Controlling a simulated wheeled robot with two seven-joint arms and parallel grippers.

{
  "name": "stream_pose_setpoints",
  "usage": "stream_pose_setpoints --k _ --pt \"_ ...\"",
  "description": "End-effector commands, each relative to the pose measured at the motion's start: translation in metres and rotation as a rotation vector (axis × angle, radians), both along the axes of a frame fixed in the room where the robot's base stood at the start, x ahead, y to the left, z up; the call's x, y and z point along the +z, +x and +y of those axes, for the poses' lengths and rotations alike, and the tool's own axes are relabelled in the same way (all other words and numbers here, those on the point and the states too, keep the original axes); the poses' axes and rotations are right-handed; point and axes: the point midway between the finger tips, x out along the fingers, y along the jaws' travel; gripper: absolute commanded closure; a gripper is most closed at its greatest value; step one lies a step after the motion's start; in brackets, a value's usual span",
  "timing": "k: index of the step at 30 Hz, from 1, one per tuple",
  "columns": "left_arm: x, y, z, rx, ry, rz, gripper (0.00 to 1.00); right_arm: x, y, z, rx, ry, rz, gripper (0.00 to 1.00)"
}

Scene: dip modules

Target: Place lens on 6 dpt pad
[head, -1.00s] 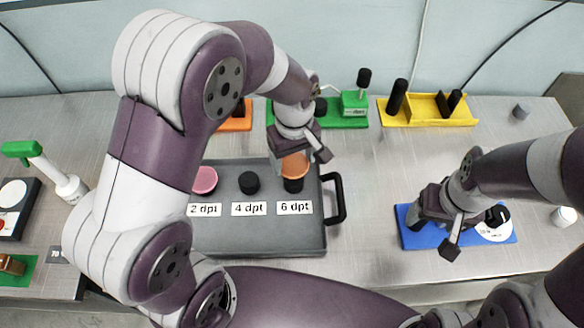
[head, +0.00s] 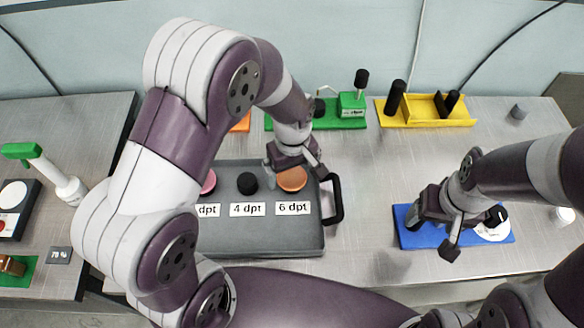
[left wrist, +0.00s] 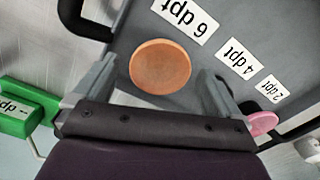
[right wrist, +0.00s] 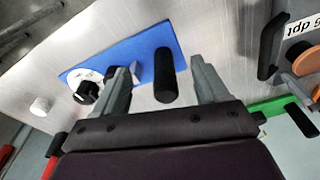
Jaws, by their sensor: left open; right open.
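The orange lens (head: 291,179) lies on the 6 dpt pad of the grey tray (head: 262,241), behind the label "6 dpt" (head: 293,208). It covers the pad, which is hidden under it. The lens also shows in the left wrist view (left wrist: 160,66), between and slightly beyond the fingertips. My left gripper (head: 296,163) is open just above and behind the lens, with its fingers apart from it. My right gripper (head: 447,222) is open over the blue base (head: 412,238) at the right. In the right wrist view a black post (right wrist: 164,75) stands between its fingers, not gripped.
A pink lens (head: 208,182) and a bare black 4 dpt pad (head: 247,183) are on the tray's left. The tray's black handle (head: 337,198) is at its right. Green (head: 352,104) and yellow (head: 431,110) fixtures stand behind. The table between tray and blue base is clear.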

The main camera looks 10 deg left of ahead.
Motion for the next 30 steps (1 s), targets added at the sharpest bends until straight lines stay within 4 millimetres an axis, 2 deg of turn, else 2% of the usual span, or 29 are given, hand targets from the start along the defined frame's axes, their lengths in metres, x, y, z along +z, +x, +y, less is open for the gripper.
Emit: stream_pose_setpoints --k 4,12,15,18,20,22,27,30 --pt "0.015 0.001 0.0 0.0 -0.001 -0.003 0.02 0.002 0.0 0.0 0.0 0.0 0.0 0.26" --pt "0.086 0.001 -0.001 0.0 -0.001 -0.005 0.02 0.001 0.0 0.0 0.0 0.0 0.0 0.26" --pt "0.106 0.001 -0.001 0.0 -0.001 -0.003 0.02 0.001 0.0 0.0 0.0 0.0 0.0 0.26" --pt "0.118 0.001 0.0 -0.003 0.0 -0.001 0.02 0.001 0.0 0.0 0.0 0.0 0.0 0.26" --pt "0.119 -0.003 0.005 -0.036 -0.001 -0.005 0.02 0.001 0.0 0.0 0.0 0.0 0.0 0.26" --pt "0.111 -0.015 0.02 -0.145 -0.005 -0.019 0.02 0.001 0.0 0.0 0.0 0.0 0.0 0.26" --pt "0.084 -0.059 0.06 -0.507 0.009 -0.088 0.02 0.001 0.0 0.0 0.0 0.0 0.0 0.26" --pt "0.075 -0.078 0.071 -0.643 0.025 -0.111 0.02 0.001 0.0 0.0 0.0 0.0 0.0 0.26"
